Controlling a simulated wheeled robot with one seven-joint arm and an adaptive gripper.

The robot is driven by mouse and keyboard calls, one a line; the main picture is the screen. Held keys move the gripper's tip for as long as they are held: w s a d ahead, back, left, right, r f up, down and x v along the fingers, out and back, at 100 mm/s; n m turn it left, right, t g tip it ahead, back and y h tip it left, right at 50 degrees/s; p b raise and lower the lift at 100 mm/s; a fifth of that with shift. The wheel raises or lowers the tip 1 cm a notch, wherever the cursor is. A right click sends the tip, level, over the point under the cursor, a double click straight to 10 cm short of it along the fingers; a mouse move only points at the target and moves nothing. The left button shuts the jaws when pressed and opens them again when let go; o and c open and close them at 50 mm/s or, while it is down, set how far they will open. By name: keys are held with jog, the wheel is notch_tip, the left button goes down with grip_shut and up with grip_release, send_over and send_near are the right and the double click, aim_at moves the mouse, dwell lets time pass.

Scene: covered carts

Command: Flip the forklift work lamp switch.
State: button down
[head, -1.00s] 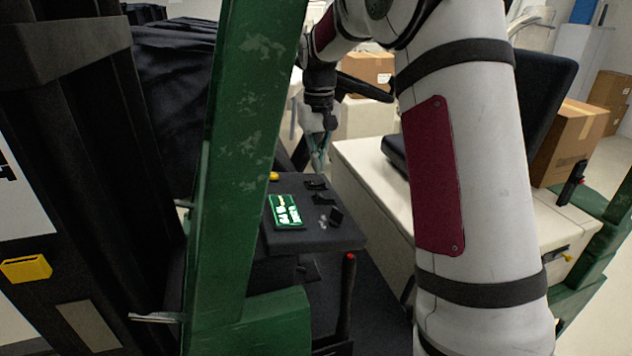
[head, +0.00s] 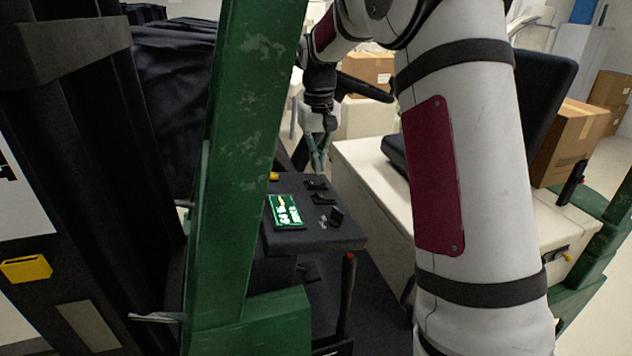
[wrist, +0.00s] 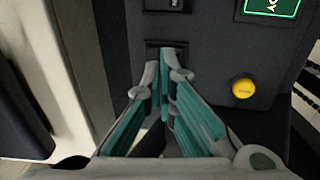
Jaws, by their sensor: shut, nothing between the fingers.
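My gripper (head: 318,170) is shut and empty, pointing down at the far end of the dark forklift console (head: 330,240). In the wrist view the closed fingertips (wrist: 168,56) are at a black rocker switch (wrist: 154,44) and hide much of it; I cannot tell whether they touch it. That switch also shows in the head view (head: 315,185), just below the fingertips. A second black switch (head: 323,199) is nearer the camera, and it also shows at the top of the wrist view (wrist: 166,4). No readable label shows which one is the work lamp's.
A lit green display (head: 286,211) and a yellow button (wrist: 243,88) are on the console beside the switches. A green post (head: 245,150) stands left of it. A red-tipped lever (head: 348,290) rises in front. A steering wheel (head: 365,88) is behind the gripper.

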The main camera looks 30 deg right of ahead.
aim_at(319, 182)
jog(key=shift+f, duration=1.65)
dwell(0.9)
jog(key=shift+r, duration=3.5)
